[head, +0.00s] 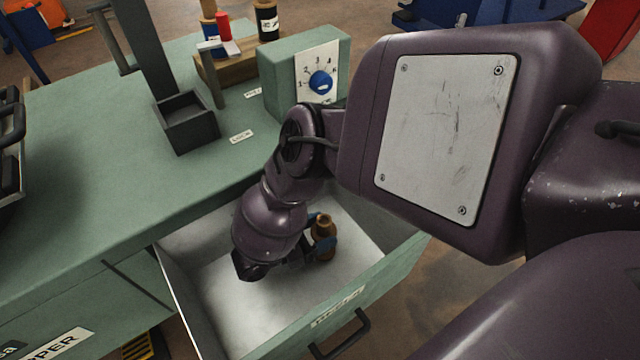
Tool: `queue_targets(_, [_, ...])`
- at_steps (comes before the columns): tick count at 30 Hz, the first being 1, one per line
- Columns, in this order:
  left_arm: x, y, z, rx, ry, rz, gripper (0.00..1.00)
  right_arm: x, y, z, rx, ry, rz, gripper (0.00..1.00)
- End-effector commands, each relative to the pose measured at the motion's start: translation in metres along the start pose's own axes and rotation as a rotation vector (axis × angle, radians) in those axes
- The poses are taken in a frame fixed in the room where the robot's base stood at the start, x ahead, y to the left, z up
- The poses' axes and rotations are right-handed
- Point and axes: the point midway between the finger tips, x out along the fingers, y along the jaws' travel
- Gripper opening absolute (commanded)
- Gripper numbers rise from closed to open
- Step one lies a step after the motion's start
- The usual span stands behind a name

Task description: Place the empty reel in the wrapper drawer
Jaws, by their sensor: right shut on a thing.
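A small bare brown reel (323,226) stands roughly upright inside the open drawer (385,277), towards its right side. My right gripper (320,235) reaches down into the drawer and is shut on the reel, with blue finger pads at its sides. The reel's base is low, close to the pale drawer floor; I cannot tell whether it touches. The label on the drawer front is too slanted to read. My left gripper is not in view.
The green bench top (90,150) lies behind the drawer. It carries a dark square tray (186,125), a dial box (300,70) and a wooden rack (225,68) with spools. The drawer's front wall and black handle (342,338) face me.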

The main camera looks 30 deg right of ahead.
Motion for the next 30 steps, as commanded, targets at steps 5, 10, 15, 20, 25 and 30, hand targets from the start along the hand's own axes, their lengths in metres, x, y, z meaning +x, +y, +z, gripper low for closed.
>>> queue_targets(5, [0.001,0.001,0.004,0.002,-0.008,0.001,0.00,0.000,-0.001,-0.005,-0.002,0.000,0.000,0.37])
queue_targets(10, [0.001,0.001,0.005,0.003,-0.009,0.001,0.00,0.000,0.000,-0.009,-0.001,0.000,0.001,0.37])
queue_targets(15, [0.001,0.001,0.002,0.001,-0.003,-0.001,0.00,0.000,0.000,-0.009,0.000,0.000,0.001,0.72])
queue_targets(20, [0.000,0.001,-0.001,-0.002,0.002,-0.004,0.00,0.000,0.000,-0.008,-0.001,0.000,0.001,0.86])
queue_targets(25, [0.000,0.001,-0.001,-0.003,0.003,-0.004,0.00,0.000,0.000,-0.008,-0.001,0.000,0.001,0.86])
queue_targets(30, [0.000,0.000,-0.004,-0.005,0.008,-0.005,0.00,0.000,0.001,0.001,0.001,0.000,0.001,0.86])
